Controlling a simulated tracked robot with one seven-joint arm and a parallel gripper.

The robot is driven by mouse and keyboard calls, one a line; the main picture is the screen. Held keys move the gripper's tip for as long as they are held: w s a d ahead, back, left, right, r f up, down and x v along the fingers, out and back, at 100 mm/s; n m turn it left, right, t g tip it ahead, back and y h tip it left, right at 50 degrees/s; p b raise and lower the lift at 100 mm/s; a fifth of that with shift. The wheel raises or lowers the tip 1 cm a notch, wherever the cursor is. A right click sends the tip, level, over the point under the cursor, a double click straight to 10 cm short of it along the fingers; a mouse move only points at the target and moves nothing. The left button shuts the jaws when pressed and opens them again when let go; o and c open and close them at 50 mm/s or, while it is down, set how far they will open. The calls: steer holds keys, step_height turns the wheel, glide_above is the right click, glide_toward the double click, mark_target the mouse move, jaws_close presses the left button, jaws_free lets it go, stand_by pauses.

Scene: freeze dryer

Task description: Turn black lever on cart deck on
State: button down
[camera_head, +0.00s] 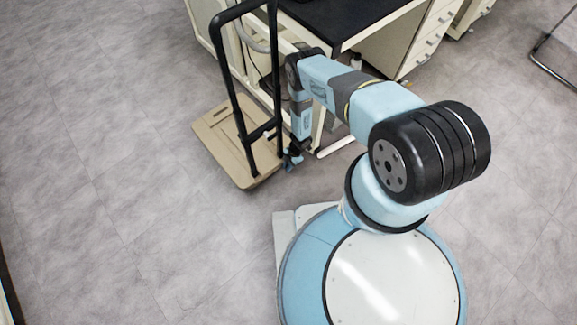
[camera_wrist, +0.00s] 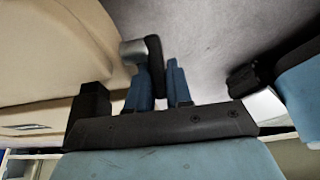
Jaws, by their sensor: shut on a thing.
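The cart with a beige deck (camera_head: 215,125) and an upright black handle frame stands left of my arm in the head view. The deck also shows in the wrist view (camera_wrist: 50,40) at upper left. In the wrist view the black lever (camera_wrist: 153,55) stands beside a silver cylindrical part (camera_wrist: 131,49) at the deck's edge. My gripper (camera_wrist: 160,75) has its two blue fingers on either side of the lever and is shut on it. In the head view my gripper (camera_head: 291,160) is low beside the deck's right edge; the lever is too small to make out there.
A desk with a black top (camera_head: 345,15) and cream drawers (camera_head: 430,45) stands behind the cart, close to my arm. The cart's black handle frame (camera_head: 232,85) rises just left of my arm. Grey floor (camera_head: 90,180) is clear to the left.

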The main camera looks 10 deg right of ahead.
steer(key=shift+w, duration=0.1)
steer(key=shift+w+d+r+g+y, duration=0.1)
steer(key=shift+d+r+g+y, duration=0.1)
steer(key=shift+g+y, duration=0.3)
steer(key=shift+w+d+r+g+y, duration=0.15)
steer(key=shift+g+y, duration=0.15)
steer(key=shift+y, duration=0.4)
steer(key=shift+s+f, duration=0.1)
steer(key=c, duration=1.4)
jaws_free()
